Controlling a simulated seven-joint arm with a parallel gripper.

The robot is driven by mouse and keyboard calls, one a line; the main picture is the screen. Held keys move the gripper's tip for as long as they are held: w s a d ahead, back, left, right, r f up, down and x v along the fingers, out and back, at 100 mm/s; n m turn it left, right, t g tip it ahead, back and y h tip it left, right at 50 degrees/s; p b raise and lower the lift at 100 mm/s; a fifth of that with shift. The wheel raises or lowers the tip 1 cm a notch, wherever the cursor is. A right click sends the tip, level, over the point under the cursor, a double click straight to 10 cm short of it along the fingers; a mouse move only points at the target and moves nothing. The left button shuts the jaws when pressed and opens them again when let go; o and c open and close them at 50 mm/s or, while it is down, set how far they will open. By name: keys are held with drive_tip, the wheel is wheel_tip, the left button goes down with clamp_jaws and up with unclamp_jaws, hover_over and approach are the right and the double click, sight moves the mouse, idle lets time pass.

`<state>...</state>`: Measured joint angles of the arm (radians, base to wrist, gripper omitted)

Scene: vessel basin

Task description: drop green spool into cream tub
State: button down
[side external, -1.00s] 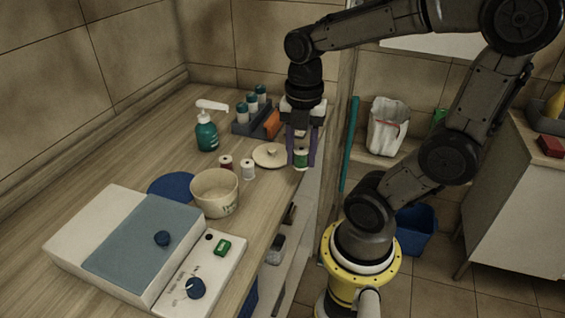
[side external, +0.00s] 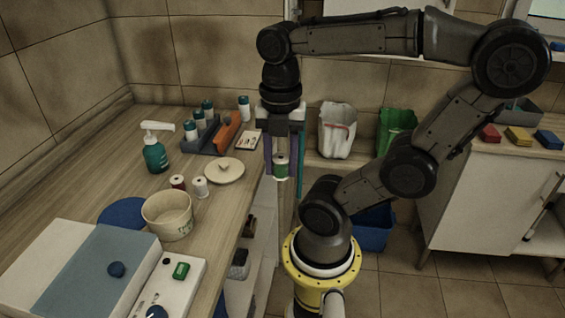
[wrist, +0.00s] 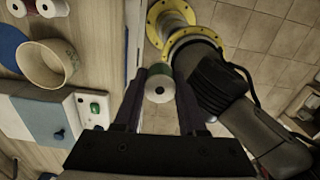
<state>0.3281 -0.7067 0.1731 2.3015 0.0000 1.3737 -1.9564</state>
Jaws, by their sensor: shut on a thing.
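The green spool (side external: 281,170) has white ends and sits between the fingers of my gripper (side external: 281,164), which is shut on it. It hangs in the air to the right of the counter's edge, over the floor side. In the wrist view the spool (wrist: 160,88) shows its white end between the fingertips (wrist: 160,80). The cream tub (side external: 168,217) stands open on the counter, left of and nearer the camera than my gripper. It also shows at the left of the wrist view (wrist: 47,64), apart from the spool. Its floor is partly hidden in the side view.
A red spool (side external: 178,183), a white spool (side external: 200,188) and a cream lid (side external: 224,171) lie between tub and gripper. A blue disc (side external: 121,212) and a machine (side external: 75,270) are beside the tub. A teal bottle (side external: 155,156) and a rack (side external: 205,135) stand behind.

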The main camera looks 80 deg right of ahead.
drive_tip(key=w+d+r+m, duration=0.1)
drive_tip(key=w+r, duration=0.2)
drive_tip(key=w, duration=0.4)
drive_tip(key=n, duration=0.2)
approach(167, 192)
wheel_tip(167, 192, down, 2)
drive_tip(key=s+a, duration=0.2)
drive_tip(key=a, duration=0.1)
drive_tip(key=shift+d+f, duration=0.2)
drive_tip(key=shift+f, duration=2.55)
drive_tip(key=shift+c, duration=2)
unclamp_jaws()
drive_tip(key=shift+r, duration=0.15)
wheel_tip(167, 192, up, 14)
drive_tip(key=shift+f, duration=0.2)
